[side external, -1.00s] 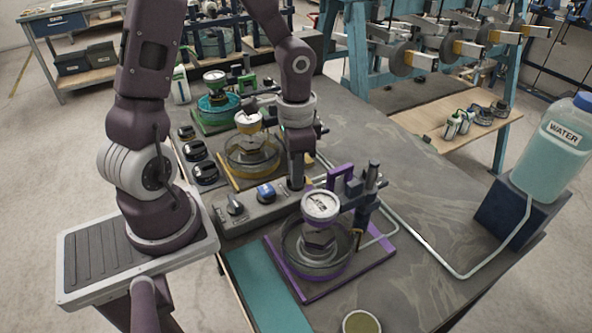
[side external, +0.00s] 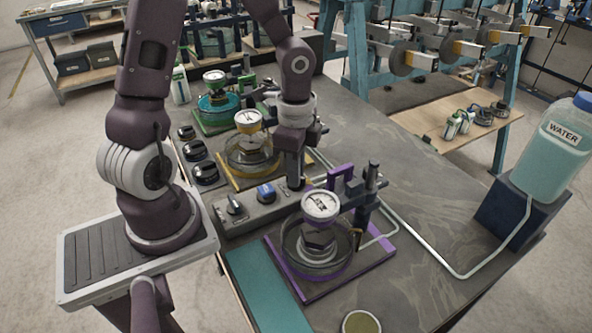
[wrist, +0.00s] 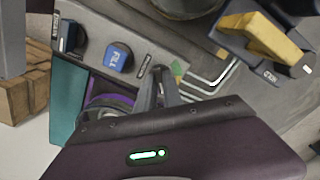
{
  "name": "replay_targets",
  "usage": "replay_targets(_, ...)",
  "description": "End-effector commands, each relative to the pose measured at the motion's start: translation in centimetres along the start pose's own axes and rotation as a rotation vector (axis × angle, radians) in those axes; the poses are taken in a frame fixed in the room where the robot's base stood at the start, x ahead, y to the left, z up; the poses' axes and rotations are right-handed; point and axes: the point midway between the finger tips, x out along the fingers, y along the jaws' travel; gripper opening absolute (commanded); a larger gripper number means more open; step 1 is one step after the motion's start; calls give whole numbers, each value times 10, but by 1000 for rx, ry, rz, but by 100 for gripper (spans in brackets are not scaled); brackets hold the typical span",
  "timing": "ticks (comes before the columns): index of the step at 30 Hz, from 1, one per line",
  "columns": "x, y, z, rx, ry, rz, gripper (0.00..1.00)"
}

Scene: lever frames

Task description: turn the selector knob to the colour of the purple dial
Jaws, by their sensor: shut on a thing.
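The selector knob on the grey control box (side external: 245,218) is mostly hidden by my gripper (side external: 296,186), which points straight down at the box's right end. In the wrist view my gripper (wrist: 160,80) is shut around the knob beside a green mark (wrist: 179,70). The knob's pointer direction cannot be made out. The purple dial is a round white-faced gauge (side external: 321,205) on a stand with a purple base (side external: 347,278), in front and to the right of my gripper. The purple base also shows in part in the wrist view (wrist: 105,88).
A blue FILL knob (side external: 265,193) and a dark knob (side external: 235,207) share the box. A yellow-based gauge stand (side external: 247,160) and a green-based one (side external: 216,105) stand behind. A water tank (side external: 553,150) stands at right. The bench's right middle is largely clear.

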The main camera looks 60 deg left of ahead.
Motion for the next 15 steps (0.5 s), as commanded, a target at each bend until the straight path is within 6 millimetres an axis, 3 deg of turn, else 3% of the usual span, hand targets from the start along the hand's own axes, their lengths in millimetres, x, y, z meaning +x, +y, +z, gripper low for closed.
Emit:
replay_targets(13,0,-1,0,7,1,-2,0)
replay_targets(14,0,-1,0,7,1,-2,17)
replay_targets(15,0,-1,0,7,1,-2,25)
